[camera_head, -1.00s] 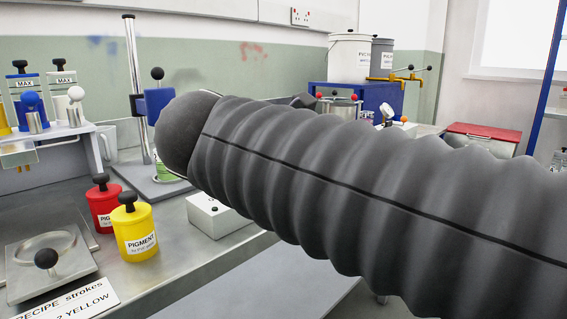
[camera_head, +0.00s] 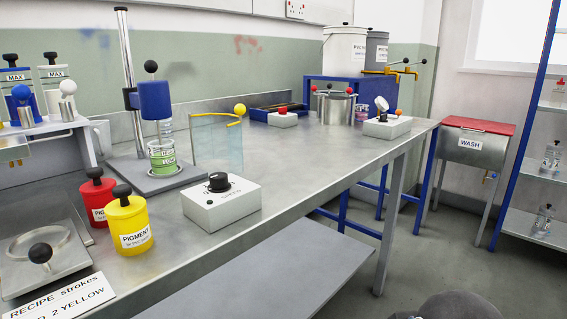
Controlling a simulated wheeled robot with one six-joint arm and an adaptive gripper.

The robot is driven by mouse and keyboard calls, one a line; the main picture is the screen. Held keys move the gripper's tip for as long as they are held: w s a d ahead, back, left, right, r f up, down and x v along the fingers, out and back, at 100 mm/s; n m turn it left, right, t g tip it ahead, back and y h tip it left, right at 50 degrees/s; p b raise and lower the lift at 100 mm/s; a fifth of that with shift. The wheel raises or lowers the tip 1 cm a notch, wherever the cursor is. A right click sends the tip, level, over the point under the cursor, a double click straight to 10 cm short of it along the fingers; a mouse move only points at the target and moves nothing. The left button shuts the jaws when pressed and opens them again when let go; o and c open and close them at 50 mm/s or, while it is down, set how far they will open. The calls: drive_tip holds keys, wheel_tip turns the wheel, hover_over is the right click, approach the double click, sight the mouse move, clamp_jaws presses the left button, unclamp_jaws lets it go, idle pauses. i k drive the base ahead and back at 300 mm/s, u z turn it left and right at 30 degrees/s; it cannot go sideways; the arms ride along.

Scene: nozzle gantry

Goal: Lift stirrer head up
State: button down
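The stirrer head (camera_head: 155,100) is a blue block with a black ball knob (camera_head: 150,66) on top. It sits on an upright metal post (camera_head: 125,60) that rises from a grey base plate. Its thin shaft points down toward a clear beaker (camera_head: 164,155) with green markings or contents. The lower end of the shaft is hard to make out. My gripper is out of view. Only a dark rounded part of my arm shows at the bottom right edge, well away from the stirrer.
A clear shield (camera_head: 216,145) with a yellow knob stands right of the stirrer. A control box (camera_head: 221,205) with a black dial sits in front. Red (camera_head: 97,197) and yellow (camera_head: 130,226) pigment pots stand at the front left.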

sight(152, 97)
drive_tip(key=k, duration=0.5)
drive_tip(key=u, duration=0.5)
drive_tip(key=i, duration=0.4)
drive_tip(key=u, duration=0.55)
